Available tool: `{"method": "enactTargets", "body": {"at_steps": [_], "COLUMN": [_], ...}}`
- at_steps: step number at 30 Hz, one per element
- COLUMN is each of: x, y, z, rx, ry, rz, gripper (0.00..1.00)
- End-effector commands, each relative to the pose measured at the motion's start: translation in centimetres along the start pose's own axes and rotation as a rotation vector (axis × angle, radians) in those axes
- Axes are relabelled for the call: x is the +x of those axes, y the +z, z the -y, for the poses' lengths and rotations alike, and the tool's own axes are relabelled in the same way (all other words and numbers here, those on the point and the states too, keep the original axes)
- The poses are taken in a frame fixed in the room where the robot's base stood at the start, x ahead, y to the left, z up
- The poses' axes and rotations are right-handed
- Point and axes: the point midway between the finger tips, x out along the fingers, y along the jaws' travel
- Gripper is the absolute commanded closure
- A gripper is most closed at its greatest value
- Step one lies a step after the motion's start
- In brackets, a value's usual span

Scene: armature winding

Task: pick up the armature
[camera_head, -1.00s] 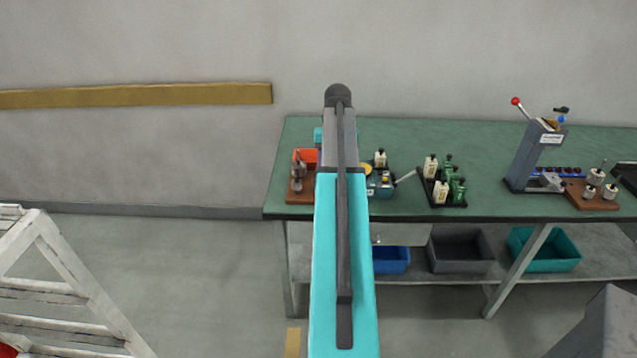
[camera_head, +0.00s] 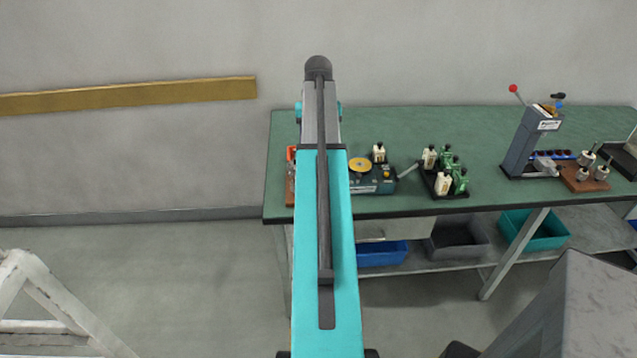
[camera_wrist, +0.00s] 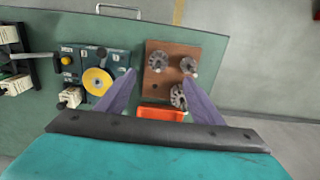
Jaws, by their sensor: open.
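Several grey slotted armatures with shafts stand on a brown wooden board (camera_wrist: 172,78) in the wrist view. One armature (camera_wrist: 157,61) is at the left, one (camera_wrist: 188,66) at the right, and one (camera_wrist: 178,97) nearer the gripper. My open gripper (camera_wrist: 160,75) has its two purple-grey fingers spread either side of the board's near part, seen from above. Nothing is between the fingers' tips in their grip; the height gap is unclear. In the head view my arm hides the gripper and most of this board.
An orange bin (camera_wrist: 162,113) sits beside the board. A teal winding unit with a yellow disc (camera_wrist: 97,81) stands close left of it.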

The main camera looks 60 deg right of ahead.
Motion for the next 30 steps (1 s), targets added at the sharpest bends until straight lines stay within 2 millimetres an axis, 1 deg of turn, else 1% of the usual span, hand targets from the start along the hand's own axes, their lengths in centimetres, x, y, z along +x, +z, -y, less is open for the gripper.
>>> {"method": "enactTargets", "body": {"at_steps": [8, 13, 17, 30], "x": [0.0, 0.6, 1.7, 6.5], "y": [0.0, 0.0, 0.0, 0.0], "z": [-1.3, -1.8, -2.0, -2.1], "rx": [0.018, 0.024, 0.027, 0.028], "ry": [0.0, 0.0, 0.0, 0.0], "rz": [0.0, 0.001, 0.002, 0.002], "gripper": [0.39, 0.39, 0.39, 0.39]}}
